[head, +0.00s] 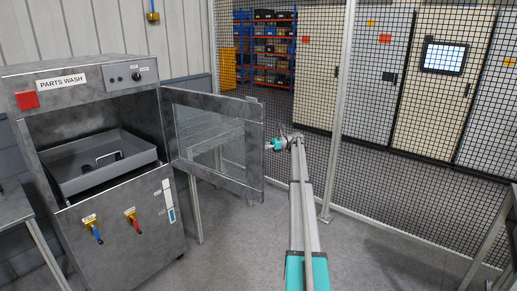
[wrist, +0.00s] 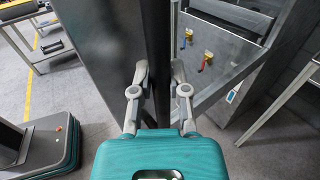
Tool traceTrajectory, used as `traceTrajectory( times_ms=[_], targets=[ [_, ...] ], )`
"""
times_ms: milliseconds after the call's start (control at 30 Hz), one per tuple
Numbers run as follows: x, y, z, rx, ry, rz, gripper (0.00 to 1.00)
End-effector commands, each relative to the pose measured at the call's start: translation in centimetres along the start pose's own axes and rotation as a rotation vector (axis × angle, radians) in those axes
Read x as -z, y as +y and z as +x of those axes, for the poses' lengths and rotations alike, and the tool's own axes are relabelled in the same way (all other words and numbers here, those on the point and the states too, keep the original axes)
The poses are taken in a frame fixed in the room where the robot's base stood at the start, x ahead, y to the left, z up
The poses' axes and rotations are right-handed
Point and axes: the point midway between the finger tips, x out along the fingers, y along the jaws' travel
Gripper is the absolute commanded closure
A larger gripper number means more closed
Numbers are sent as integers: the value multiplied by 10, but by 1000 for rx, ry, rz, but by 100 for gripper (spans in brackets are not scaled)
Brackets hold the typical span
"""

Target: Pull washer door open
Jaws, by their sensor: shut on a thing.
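The parts washer (head: 110,235) stands at the left in the head view, with a "PARTS WASH" label. Its door (head: 254,150), a grey metal frame around a clear window, stands swung open to the right of the opening. My gripper (head: 277,144) is at the door's free edge. In the wrist view, my gripper's fingers (wrist: 159,78) are closed on either side of a dark upright bar (wrist: 157,35) at the door's edge. The fingertips are partly hidden by the bar. Inside the washer, a grey tray (head: 70,183) with a dark handle is exposed.
A mesh fence (head: 380,130) runs behind the door and my arm, with cabinets and a blue shelf rack (head: 265,50) beyond. A bench (head: 12,208) stands at the far left. Grey floor is clear around my arm.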

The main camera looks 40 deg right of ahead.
Motion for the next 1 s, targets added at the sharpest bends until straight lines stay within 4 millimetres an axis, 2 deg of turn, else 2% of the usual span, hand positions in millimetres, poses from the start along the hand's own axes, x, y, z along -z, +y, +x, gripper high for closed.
traceTrajectory(
  times_ms=[33, 67, 200, 233, 500, 800, 1000],
  targets=[
    [1, 2, -2, -3, 4, 2, 100],
    [1, 2, -1, -4, 4, 2, 73],
    [1, 1, 1, -5, 3, 2, 47],
    [1, 1, 2, -5, 3, 2, 43],
    [0, 0, 4, -5, 1, 1, 45],
    [11, 4, -6, 58, 1, 6, 100],
    [35, 14, -39, 228, 2, 20, 100]
  ],
)
